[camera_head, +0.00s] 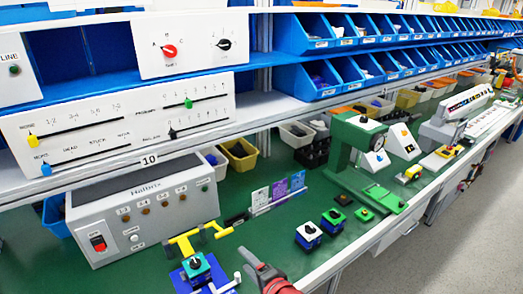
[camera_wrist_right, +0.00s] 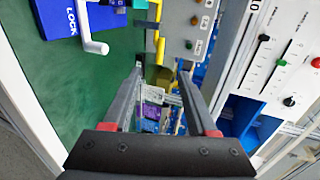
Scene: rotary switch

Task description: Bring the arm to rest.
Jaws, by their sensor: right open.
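My right gripper (camera_head: 254,262) is at the bottom of the head view, above the front of the green bench and just right of the blue fixture with white handles. In the right wrist view its two fingers (camera_wrist_right: 163,72) are spread apart with nothing between them. The white switch panel (camera_head: 195,67) stands on the upper shelf, well away from the gripper. It carries a red rotary knob (camera_head: 169,50) and a black rotary knob (camera_head: 224,44). My left gripper is out of view.
The blue fixture (camera_head: 196,268) with white handles is close beside the right gripper, and yellow handles (camera_head: 185,243) rise behind it. A grey control box (camera_head: 146,208) stands at the left. Small button boxes (camera_head: 308,236) and a green press (camera_head: 350,150) are to the right.

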